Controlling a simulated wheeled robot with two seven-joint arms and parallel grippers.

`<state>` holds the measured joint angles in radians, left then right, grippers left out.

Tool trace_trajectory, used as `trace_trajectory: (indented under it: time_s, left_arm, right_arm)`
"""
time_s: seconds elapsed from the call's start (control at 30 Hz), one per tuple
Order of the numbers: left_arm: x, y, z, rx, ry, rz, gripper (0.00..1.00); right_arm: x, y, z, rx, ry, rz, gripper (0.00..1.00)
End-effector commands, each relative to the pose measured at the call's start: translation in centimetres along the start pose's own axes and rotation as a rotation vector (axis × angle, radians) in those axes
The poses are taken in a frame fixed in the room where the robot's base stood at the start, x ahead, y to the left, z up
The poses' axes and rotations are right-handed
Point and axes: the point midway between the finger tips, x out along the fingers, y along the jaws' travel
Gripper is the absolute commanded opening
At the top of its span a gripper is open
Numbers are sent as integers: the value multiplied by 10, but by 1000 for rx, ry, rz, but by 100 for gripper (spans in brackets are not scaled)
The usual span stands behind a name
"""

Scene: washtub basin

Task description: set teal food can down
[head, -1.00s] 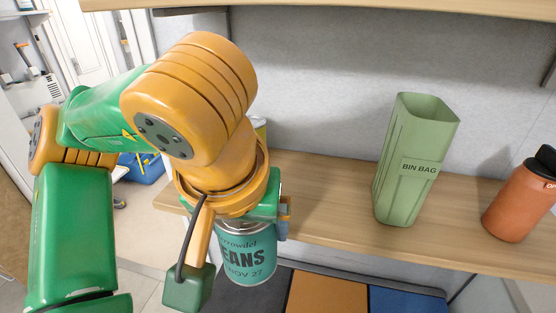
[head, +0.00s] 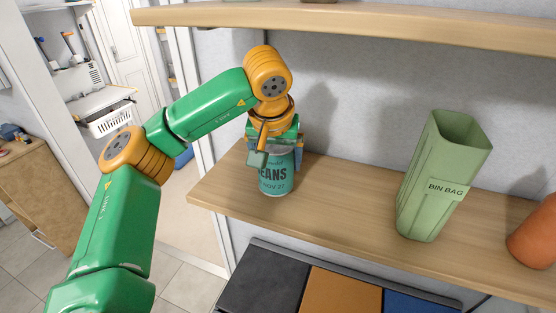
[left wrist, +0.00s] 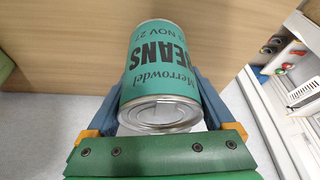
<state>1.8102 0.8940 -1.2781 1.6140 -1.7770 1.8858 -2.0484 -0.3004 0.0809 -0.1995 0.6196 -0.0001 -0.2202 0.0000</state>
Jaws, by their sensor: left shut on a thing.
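The teal food can (head: 275,176) is upright at the left part of the wooden shelf (head: 340,208) in the head view. My left gripper (head: 274,150) is above it, shut on its upper part. In the left wrist view the can (left wrist: 160,75) lies between the two blue fingers of the gripper (left wrist: 160,105), its metal end facing the palm. Its base appears at or very near the shelf surface; I cannot tell whether it touches. My right gripper is not in view.
A green bin bag holder (head: 432,180) stands on the shelf to the right, with an orange bottle (head: 535,235) beyond it. An upper shelf (head: 400,25) runs above. Black, orange and blue panels (head: 335,297) lie below. Shelf between can and holder is clear.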

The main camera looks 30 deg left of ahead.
Motion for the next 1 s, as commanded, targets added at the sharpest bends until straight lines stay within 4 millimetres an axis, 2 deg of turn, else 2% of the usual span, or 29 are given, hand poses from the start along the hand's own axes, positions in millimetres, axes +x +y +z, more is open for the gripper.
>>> trace_trajectory:
  time_s: [0.13, 0.47, 0.5, 0.83, 1.0]
  left_arm:
    - [16, 0, 7, -1, 2, 1, 0]
    - [21, 0, 10, -2, 3, 3, 0]
    - [20, 0, 9, -2, 2, 2, 98]
    - [14, 1, 8, -2, 4, 4, 100]
    - [-14, 2, 11, 1, 5, 6, 100]
  right_arm:
    - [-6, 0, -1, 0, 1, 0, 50]
    - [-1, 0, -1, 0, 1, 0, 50]
    - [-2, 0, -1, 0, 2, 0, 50]
    - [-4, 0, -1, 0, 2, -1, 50]
    - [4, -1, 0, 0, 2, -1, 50]
